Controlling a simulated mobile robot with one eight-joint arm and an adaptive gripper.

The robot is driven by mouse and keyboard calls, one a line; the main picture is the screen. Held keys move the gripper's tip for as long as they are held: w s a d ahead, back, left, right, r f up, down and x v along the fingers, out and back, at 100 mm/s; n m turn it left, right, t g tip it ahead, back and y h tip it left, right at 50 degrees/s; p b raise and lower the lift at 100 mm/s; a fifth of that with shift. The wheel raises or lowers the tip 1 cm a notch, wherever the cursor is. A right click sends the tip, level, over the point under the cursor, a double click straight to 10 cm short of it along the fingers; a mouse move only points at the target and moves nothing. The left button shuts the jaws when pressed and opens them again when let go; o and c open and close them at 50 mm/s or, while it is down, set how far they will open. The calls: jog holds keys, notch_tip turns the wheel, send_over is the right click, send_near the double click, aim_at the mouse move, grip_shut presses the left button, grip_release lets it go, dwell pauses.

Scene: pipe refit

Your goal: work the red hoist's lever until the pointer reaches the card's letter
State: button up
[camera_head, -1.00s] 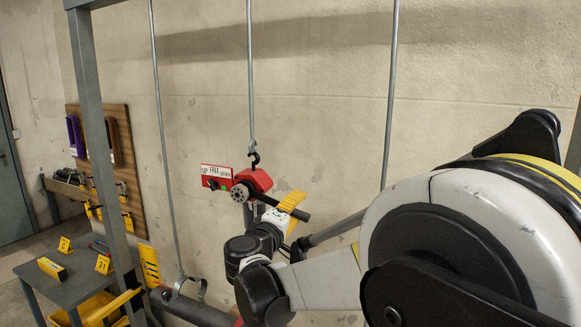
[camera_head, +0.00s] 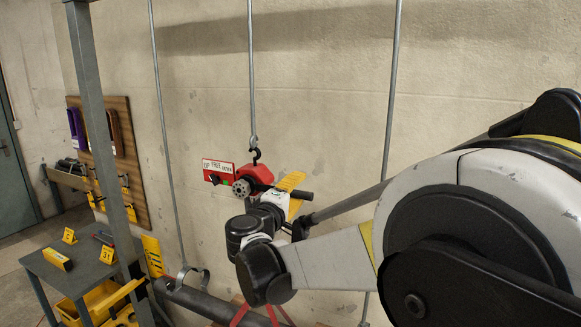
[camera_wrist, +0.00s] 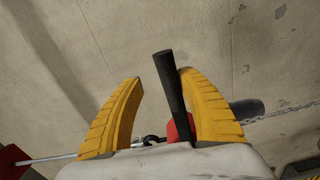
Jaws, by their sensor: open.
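The red hoist (camera_head: 256,173) hangs from a black hook on a rod by the wall. Its dark lever (camera_head: 306,195) sticks out to the right. My gripper (camera_wrist: 161,76) is open, with its yellow fingers on either side of the black lever in the wrist view (camera_wrist: 174,92). The lever lies closer to the right finger, and I cannot tell whether it touches. A red-edged plate (camera_head: 217,166) marked UP, FREE and DOWN is left of the hoist. I cannot make out the pointer or which card carries the letter.
Yellow number cards (camera_head: 69,236) stand on a grey table (camera_head: 88,270) at left, above a yellow bin (camera_head: 97,300). A grey post (camera_head: 100,130) rises in front. A large pipe (camera_head: 205,303) lies below the hoist, near a hanging clamp. A tool board (camera_head: 125,160) is behind.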

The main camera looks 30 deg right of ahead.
jog(key=shift+w+a+r+n+p, duration=0.2)
jog(key=shift+r+n+p, duration=0.3)
jog(key=shift+r, duration=0.5)
jog(key=shift+w+a+r+n+p, duration=0.15)
jog(key=shift+r+n+p, duration=0.15)
jog(key=shift+r+p, duration=0.55)
jog(key=shift+d+r, duration=0.1)
jog(key=shift+m, duration=0.8)
jog(key=shift+s+d+f+b, duration=0.15)
jog(key=shift+s+f+b, duration=0.05)
jog(key=shift+f+b, duration=0.8)
jog(key=shift+s+d+f+b, duration=0.1)
jog(key=shift+s+f+b, duration=0.05)
jog(key=shift+f+b, duration=0.8)
jog(key=shift+f, duration=0.1)
notch_tip(320, 180, down, 3)
jog(key=shift+f+m+b, duration=0.1)
jog(key=shift+m+b, duration=0.4)
jog(key=shift+b, duration=0.7)
jog(key=shift+f+b, duration=0.35)
jog(key=shift+w+a+f+m, duration=0.1)
jog(key=shift+m, duration=0.2)
